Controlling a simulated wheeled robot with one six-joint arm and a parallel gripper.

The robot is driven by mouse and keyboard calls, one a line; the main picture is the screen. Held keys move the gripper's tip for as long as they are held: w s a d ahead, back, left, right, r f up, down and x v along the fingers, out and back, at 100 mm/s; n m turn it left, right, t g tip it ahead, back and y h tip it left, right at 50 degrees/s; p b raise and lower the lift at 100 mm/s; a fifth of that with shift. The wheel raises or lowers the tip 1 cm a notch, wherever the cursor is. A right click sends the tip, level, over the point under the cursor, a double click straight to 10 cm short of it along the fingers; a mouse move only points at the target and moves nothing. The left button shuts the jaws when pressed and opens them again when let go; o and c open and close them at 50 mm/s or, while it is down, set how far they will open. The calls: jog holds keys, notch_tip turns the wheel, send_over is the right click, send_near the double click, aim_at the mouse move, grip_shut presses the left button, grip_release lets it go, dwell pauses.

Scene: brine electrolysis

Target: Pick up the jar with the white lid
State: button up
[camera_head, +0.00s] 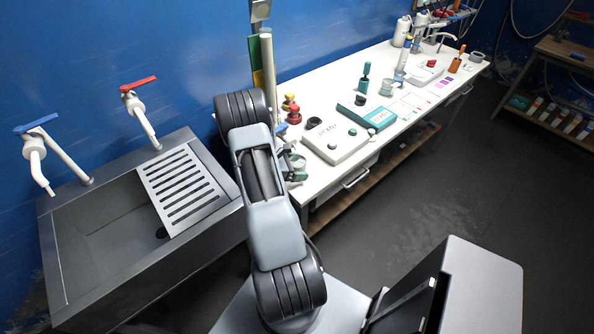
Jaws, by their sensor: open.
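I cannot clearly make out a jar with a white lid. Two white bottle-like containers, a nearer one (402,31) and one behind it (420,21), stand at the far end of the white bench (335,105) by the blue wall; they are too small to tell whether either is that jar. My arm is folded in the middle of the view and hides part of the bench's near end. My gripper does not show clearly; small greenish parts beside the arm are too unclear to name.
A grey sink (100,240) with a slotted rack (180,187) is at left. Another shelf table (560,52) is at right. The dark floor (430,200) between is clear.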

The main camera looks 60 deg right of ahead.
jog(key=shift+c, duration=0.3)
jog(key=c, duration=1.1)
jog(key=shift+o, duration=0.2)
jog(key=shift+r, duration=0.15)
